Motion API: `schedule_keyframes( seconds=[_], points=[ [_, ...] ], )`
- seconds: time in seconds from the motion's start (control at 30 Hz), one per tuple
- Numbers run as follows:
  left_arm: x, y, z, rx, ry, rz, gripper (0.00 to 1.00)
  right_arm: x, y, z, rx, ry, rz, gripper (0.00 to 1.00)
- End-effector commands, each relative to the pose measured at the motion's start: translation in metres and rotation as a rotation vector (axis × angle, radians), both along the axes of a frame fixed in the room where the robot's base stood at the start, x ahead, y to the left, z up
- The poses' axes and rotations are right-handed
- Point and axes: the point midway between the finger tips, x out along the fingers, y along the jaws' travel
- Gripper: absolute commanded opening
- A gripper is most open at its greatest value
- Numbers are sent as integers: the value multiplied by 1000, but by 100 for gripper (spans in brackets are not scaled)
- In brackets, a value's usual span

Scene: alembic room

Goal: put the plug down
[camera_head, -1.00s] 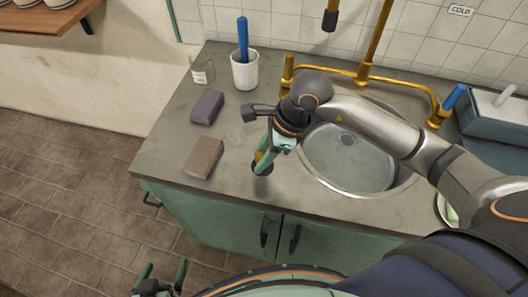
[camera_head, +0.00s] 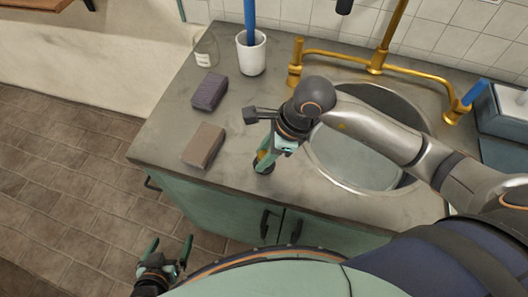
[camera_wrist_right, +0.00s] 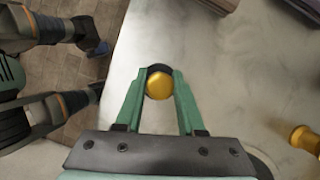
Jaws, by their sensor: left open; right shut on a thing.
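The plug (camera_head: 263,164) is a dark round stopper with a brass knob. My right gripper (camera_head: 266,157) is shut on it, fingers pointing down, over the worktop near its front edge and left of the sink. In the right wrist view the brass knob of the plug (camera_wrist_right: 159,85) sits between the two green fingertips, with a dark rim behind it. The plug is at or very near the worktop; I cannot tell whether it touches. My left gripper (camera_head: 170,247) is open and empty, low in front of the cabinet.
The worktop (camera_head: 225,170) holds a brown block (camera_head: 203,145), a purple-grey block (camera_head: 209,91), a glass jar (camera_head: 206,50) and a white cup (camera_head: 251,55) with a blue handle. The round sink (camera_head: 350,160) and brass tap (camera_head: 377,58) are to the right.

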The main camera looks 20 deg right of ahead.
Motion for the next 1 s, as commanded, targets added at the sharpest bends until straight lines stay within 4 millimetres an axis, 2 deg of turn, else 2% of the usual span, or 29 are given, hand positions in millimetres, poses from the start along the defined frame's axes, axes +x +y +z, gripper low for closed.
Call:
schedule_keyframes(
  seconds=[0.03,0.3,0.67,0.77,1.0],
  points=[
    [0,0,-3,0,0,0,100,0,0,-2,0,0,0,39],
    [0,0,-1,0,1,0,100,0,0,-1,0,0,0,68],
    [0,0,4,-1,1,1,100,0,-1,6,-1,-2,-1,68],
    [0,0,2,-1,0,1,100,-1,-7,20,0,-6,1,68],
    [0,0,1,-1,0,1,100,-7,-27,69,-2,-7,-1,68]
  ],
)
